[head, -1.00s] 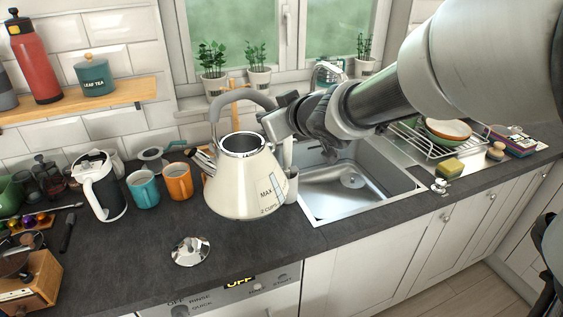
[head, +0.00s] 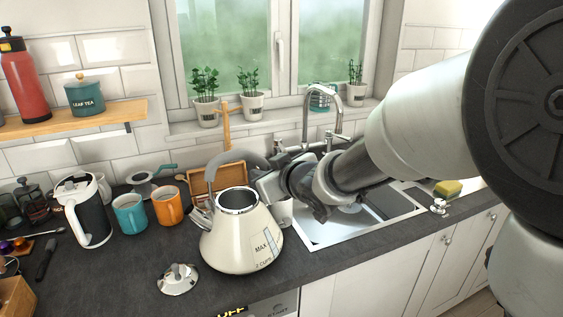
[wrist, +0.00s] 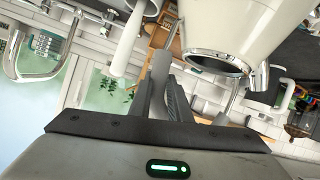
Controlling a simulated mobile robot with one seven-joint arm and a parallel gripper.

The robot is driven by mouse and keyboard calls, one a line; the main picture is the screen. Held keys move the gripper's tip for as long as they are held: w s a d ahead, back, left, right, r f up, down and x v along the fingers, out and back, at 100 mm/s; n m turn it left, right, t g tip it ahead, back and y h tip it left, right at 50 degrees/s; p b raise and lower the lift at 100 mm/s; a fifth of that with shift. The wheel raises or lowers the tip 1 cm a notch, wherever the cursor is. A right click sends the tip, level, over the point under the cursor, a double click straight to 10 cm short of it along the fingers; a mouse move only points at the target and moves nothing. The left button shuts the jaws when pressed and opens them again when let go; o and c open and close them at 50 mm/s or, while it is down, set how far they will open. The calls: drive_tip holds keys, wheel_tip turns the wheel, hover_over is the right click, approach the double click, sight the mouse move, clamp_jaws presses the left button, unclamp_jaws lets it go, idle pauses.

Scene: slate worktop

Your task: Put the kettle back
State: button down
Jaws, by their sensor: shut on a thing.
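The cream kettle (head: 240,245) has a chrome rim, an open top, a grey arched handle (head: 222,163) and a printed "MAX" scale. It is roughly upright over the dark worktop, left of the sink. I cannot tell whether its base touches the worktop. My gripper (head: 268,183) is shut on the handle from the right. The wrist view shows the grey handle (wrist: 160,80) between the fingers and the cream body (wrist: 228,28) beyond. A chrome lid (head: 178,278) lies on the worktop left of the kettle.
Orange (head: 168,206) and teal (head: 130,214) mugs and a white-and-black jug (head: 84,210) stand to the left. A wooden tray (head: 228,176) leans behind the kettle. The sink (head: 345,225) and tap (head: 337,105) are to the right. Worktop between the mugs and lid is clear.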

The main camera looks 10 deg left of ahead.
drive_tip(key=shift+r, duration=0.25)
drive_tip(key=shift+f, duration=0.15)
drive_tip(key=c, duration=1.6)
unclamp_jaws()
drive_tip(key=shift+f, duration=0.1)
drive_tip(key=shift+c, duration=0.2)
